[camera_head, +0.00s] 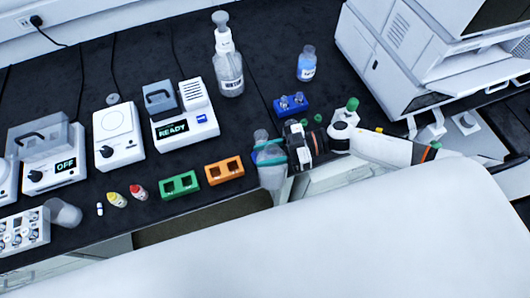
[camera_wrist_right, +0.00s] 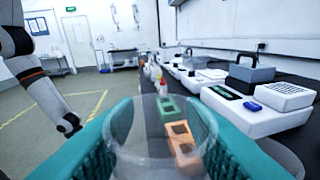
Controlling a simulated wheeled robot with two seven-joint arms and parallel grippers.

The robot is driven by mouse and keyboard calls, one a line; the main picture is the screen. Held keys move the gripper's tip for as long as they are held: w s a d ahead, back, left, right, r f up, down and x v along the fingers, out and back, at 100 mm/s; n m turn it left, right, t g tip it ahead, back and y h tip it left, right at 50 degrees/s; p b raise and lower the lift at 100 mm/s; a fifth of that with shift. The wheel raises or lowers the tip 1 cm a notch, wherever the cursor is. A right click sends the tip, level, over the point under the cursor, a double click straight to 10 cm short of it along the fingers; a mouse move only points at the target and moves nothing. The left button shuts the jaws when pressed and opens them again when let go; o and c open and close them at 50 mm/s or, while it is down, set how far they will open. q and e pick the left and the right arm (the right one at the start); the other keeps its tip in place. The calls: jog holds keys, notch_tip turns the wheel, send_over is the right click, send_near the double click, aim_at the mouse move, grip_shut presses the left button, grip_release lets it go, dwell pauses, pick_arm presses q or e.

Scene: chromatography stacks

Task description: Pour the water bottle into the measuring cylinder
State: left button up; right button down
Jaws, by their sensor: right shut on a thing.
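My right gripper (camera_head: 271,153) has teal fingers and is shut on a clear vessel (camera_head: 272,178) at the front edge of the bench. In the right wrist view the clear vessel (camera_wrist_right: 156,140) stands between both teal fingers; I cannot tell whether it is the measuring cylinder. A small capped bottle with blue liquid and a white label (camera_head: 306,64) stands upright at the back of the bench. A clear, labelled bottle with a narrow top (camera_head: 229,72) stands left of it; I cannot tell which is the water bottle. My left gripper is not seen.
A green block (camera_head: 180,185), an orange block (camera_head: 224,171) and a blue holder (camera_head: 291,104) are near the gripper. A device reading READY (camera_head: 186,128) stands to the left. A large white instrument (camera_head: 395,55) fills the right.

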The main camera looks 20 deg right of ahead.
jog(key=shift+w+r, duration=0.3)
jog(key=shift+r, duration=0.05)
jog(key=shift+w+a+r+m+g+p, duration=0.1)
jog(key=shift+w+m+g+p, duration=0.15)
jog(key=shift+m, duration=0.25)
jog(key=shift+w+a+r+m+g+p, duration=0.1)
jog(key=shift+w+r+m+g+p, duration=0.15)
jog(key=shift+w+r+m+p, duration=0.25)
jog(key=shift+w+r+m, duration=0.2)
jog(key=shift+w+m, duration=0.15)
jog(key=shift+m, duration=0.15)
jog(key=shift+f, duration=0.1)
jog(key=shift+s+p, duration=0.1)
jog(key=shift+p, duration=0.3)
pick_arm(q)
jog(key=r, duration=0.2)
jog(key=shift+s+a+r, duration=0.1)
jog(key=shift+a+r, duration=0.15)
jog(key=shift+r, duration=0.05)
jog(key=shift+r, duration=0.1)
